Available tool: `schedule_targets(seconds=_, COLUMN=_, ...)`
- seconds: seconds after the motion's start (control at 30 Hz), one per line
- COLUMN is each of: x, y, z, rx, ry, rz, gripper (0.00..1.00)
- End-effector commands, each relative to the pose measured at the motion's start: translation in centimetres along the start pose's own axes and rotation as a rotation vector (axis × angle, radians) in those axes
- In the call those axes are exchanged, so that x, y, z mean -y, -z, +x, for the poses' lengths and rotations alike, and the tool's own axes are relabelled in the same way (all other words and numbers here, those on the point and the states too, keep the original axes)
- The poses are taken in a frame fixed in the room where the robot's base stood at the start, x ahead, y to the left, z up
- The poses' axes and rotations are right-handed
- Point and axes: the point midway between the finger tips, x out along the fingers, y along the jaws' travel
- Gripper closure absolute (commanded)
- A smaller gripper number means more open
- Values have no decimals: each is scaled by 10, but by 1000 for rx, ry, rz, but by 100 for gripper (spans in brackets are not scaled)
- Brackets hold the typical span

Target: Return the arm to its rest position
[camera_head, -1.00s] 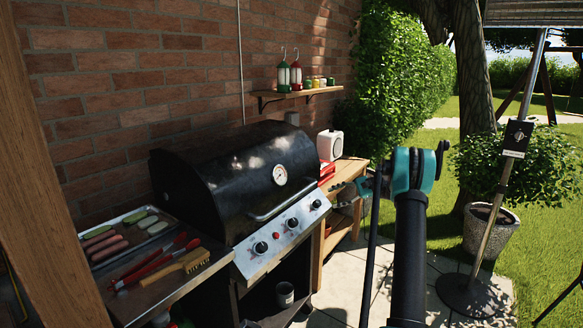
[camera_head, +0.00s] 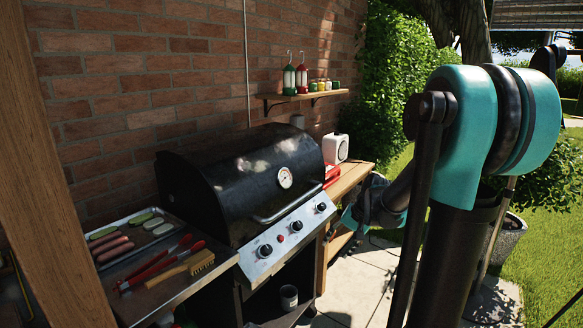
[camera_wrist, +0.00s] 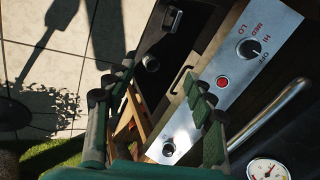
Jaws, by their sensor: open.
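My gripper (camera_wrist: 160,78) is open and empty in the wrist view. Its two dark green fingers stand apart, with the grill's control panel (camera_wrist: 225,82) behind and to the right. In the head view my arm (camera_head: 455,190) rises large at the right, its teal joint close to the camera. Its far end (camera_head: 365,205) is folded down beside the right end of the black grill (camera_head: 240,180). The fingers are too small and shaded there to make out.
A tray (camera_head: 122,255) with sausages and sliced vegetables, red tongs (camera_head: 160,265) and a brush (camera_head: 187,268) lie left of the grill. A wooden side table (camera_head: 350,175) stands right of it. A post (camera_head: 60,180) is at the left. Paving lies below the arm.

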Motion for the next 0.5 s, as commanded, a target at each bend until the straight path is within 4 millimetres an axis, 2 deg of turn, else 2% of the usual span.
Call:
schedule_targets(seconds=0.03, x=-10, y=-21, z=-1, rx=-20, ry=-29, rz=-38, gripper=46)
schedule_targets(seconds=0.3, x=-74, y=-109, z=-1, rx=-130, ry=-198, rz=-268, gripper=46)
schedule_targets(seconds=0.4, x=-96, y=-134, z=1, rx=-161, ry=-252, rz=-342, gripper=46)
schedule_targets(seconds=0.5, x=-112, y=-151, z=3, rx=-184, ry=-291, rz=-399, gripper=46)
